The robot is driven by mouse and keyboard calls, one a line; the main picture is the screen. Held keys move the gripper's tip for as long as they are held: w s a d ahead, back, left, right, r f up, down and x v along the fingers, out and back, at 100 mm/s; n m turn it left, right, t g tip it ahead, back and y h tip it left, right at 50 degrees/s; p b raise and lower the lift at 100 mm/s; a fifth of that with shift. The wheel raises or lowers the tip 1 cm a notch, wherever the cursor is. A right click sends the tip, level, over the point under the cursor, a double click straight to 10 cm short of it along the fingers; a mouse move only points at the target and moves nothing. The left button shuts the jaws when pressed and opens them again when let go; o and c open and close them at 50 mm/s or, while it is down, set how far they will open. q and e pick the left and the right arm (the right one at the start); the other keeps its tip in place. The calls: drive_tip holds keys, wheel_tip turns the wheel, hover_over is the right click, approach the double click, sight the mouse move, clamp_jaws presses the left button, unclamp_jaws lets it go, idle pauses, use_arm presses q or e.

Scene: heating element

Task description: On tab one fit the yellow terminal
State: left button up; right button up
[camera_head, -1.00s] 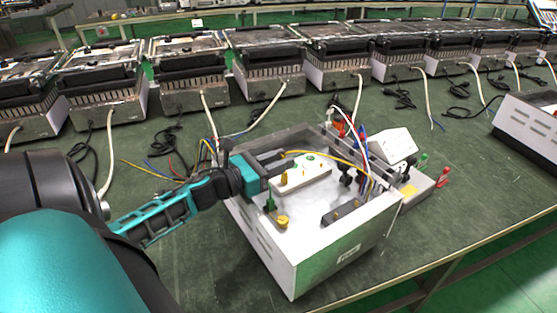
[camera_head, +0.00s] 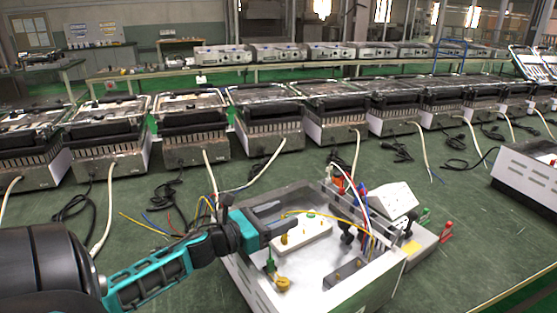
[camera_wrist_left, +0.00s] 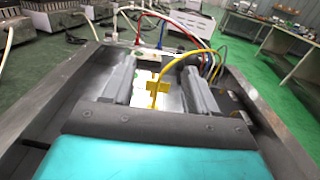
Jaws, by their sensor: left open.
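The open white appliance housing (camera_head: 250,287) stands on the green bench. Inside it is a white block (camera_head: 315,232) with a green part on top. The yellow terminal (camera_head: 284,239) is at the block's near-left end, on a yellow wire. My left gripper (camera_head: 282,232) reaches in over the housing's left wall and is open. In the left wrist view the yellow terminal (camera_wrist_left: 157,88) shows between the two grey fingers (camera_wrist_left: 157,82), with its yellow wire curving right. I cannot tell whether the fingers touch it. Tab one cannot be told apart. My right gripper is out of view.
A green post (camera_head: 270,262) and a yellow knob (camera_head: 283,283) stand near the housing's front left. Red, blue and white wires rise at its back right, beside a white box (camera_head: 391,198). Similar appliances line the back.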

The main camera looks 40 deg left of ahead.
use_arm(q)
wheel_tip(320, 180, up, 19)
drive_tip(key=p, duration=0.5)
drive_tip(key=shift+f, duration=0.15)
